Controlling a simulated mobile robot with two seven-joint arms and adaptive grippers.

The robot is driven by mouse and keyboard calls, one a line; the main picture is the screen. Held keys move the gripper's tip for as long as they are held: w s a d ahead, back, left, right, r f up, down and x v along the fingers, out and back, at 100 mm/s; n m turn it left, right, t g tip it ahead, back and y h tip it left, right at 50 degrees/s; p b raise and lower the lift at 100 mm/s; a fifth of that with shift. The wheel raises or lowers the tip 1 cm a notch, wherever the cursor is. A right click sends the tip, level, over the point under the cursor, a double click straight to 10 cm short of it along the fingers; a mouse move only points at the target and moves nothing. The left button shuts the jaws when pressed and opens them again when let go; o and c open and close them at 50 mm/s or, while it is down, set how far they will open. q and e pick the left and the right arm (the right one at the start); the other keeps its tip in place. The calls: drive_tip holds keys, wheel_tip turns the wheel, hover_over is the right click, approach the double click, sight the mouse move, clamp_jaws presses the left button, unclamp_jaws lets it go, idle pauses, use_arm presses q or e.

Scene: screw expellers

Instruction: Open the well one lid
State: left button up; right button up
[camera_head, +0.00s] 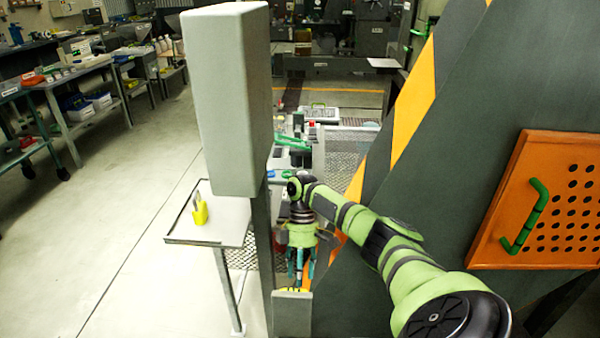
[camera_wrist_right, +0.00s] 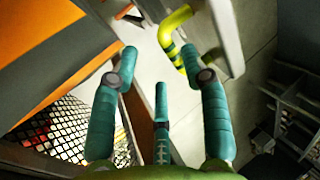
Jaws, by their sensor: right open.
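My right gripper (camera_head: 299,275) points down beside the grey post in the head view. Its teal fingers are spread and empty in the right wrist view (camera_wrist_right: 159,58). A yellow handle with green bands (camera_wrist_right: 176,36) lies just beyond the fingertips, nearer the right finger, apparently not between the fingers. It is fixed to a pale grey panel (camera_wrist_right: 229,38), which may be the well one lid; no label is readable. In the head view a bit of yellow (camera_head: 291,290) shows under the gripper on a small grey block (camera_head: 291,314). My left gripper is not in view.
A tall grey box on a post (camera_head: 235,100) stands left of my right arm. A small tray table (camera_head: 181,240) holds a yellow holder (camera_head: 200,212). A dark sloped machine wall with an orange perforated door (camera_head: 545,205) closes the right side. Open floor lies left.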

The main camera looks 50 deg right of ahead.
drive_tip(key=v, duration=0.6)
drive_tip(key=shift+r, duration=0.35)
